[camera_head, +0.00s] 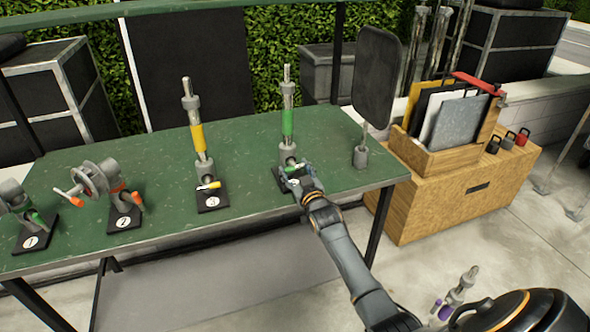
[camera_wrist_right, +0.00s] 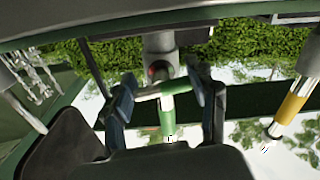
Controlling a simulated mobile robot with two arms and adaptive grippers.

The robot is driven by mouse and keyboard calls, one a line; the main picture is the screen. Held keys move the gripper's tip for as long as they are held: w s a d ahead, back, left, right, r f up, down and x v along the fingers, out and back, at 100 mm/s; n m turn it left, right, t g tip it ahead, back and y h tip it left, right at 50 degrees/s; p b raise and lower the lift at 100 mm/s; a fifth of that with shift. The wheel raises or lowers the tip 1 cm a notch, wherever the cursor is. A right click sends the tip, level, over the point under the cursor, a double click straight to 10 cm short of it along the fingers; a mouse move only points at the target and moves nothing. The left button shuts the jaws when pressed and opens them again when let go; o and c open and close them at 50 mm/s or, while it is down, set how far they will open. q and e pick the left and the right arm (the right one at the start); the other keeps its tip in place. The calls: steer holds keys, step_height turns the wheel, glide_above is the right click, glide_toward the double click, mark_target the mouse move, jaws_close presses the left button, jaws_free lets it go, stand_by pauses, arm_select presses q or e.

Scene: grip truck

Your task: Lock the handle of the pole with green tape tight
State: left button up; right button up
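The pole with green tape (camera_head: 287,121) stands upright on a small base at the right part of the green table. Its handle is near the base, mostly hidden by my right gripper (camera_head: 296,180) in the head view. In the right wrist view, the green tape (camera_wrist_right: 167,118) is in the middle, with the light handle (camera_wrist_right: 160,90) crossing in front of it. My right gripper (camera_wrist_right: 165,88) has its two fingers apart, one on each side of the handle. I cannot tell whether either finger touches it. My left gripper is not in view.
The green table (camera_head: 150,180) also holds a yellow-taped pole (camera_head: 198,138) with its white-and-yellow handle, two clamps (camera_head: 100,188) (camera_head: 25,205) at left, and a dark panel on a stand (camera_head: 377,75) close right. A wooden cabinet (camera_head: 440,205) stands right of the table.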

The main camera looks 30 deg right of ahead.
steer(key=o, duration=0.3)
steer(key=shift+f, duration=0.15)
steer(key=v, duration=1.2)
